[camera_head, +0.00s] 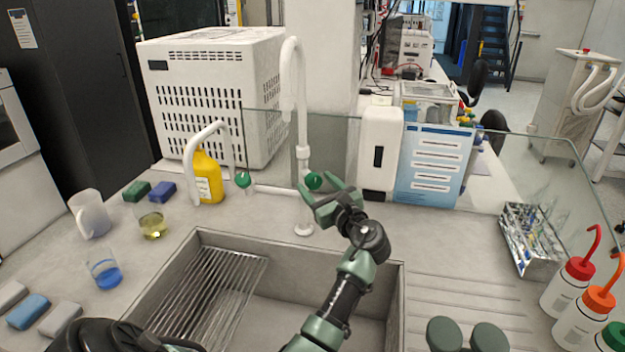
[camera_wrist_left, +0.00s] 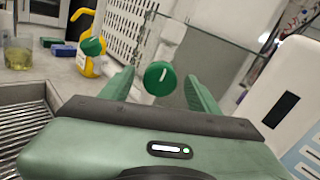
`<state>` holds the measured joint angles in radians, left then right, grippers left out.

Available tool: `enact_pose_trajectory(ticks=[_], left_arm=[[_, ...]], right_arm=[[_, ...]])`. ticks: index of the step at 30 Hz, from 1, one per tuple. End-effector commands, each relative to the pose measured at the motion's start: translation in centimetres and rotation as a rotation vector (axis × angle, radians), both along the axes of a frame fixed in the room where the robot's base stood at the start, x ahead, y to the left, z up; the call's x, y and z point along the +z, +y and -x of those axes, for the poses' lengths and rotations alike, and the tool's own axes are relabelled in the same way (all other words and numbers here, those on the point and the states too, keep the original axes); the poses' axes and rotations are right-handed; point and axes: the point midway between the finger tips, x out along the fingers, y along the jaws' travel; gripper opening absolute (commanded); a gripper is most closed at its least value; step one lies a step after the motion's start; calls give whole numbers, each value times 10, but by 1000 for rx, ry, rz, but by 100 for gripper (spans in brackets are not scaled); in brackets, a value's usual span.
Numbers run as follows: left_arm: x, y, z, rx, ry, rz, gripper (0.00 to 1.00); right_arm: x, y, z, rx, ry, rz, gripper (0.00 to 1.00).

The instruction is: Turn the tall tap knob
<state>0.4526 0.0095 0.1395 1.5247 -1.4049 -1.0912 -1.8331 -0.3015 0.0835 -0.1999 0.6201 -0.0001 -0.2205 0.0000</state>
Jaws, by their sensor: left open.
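The tall white tap (camera_head: 294,88) stands behind the sink, with its round green knob (camera_head: 314,181) low on its right side. My left gripper (camera_head: 318,190) is open at this knob, its fingers spread to either side. In the left wrist view the knob (camera_wrist_left: 160,78) shows face-on between the two green fingers, with a pale line on it and a visible gap to each finger. I cannot tell how deep it sits between them. My right gripper does not show.
A shorter white tap (camera_head: 192,150) with another green knob (camera_head: 243,180) is to the left, beside a yellow bottle (camera_head: 207,178). A glass screen (camera_head: 262,150) stands behind the taps. The sink (camera_head: 300,292) lies in front; a white dispenser (camera_head: 380,150) is on the right.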

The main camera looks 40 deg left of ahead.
Motion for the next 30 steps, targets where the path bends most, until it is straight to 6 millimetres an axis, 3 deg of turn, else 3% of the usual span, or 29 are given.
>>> enact_pose_trajectory(ticks=[6, 16, 21, 23, 30], left_arm=[[1, 23, -9, -1, -1, 0, 61], [-1, 27, -11, -1, -1, 1, 61], [-1, 27, -10, -1, -1, 1, 14], [-1, 27, -10, 0, -1, 1, 0], [-1, 27, -11, -1, -21, 9, 0]], right_arm=[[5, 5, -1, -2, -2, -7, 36], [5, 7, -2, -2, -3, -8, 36], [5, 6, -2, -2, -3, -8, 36], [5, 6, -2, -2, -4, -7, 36], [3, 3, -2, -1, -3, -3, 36]])
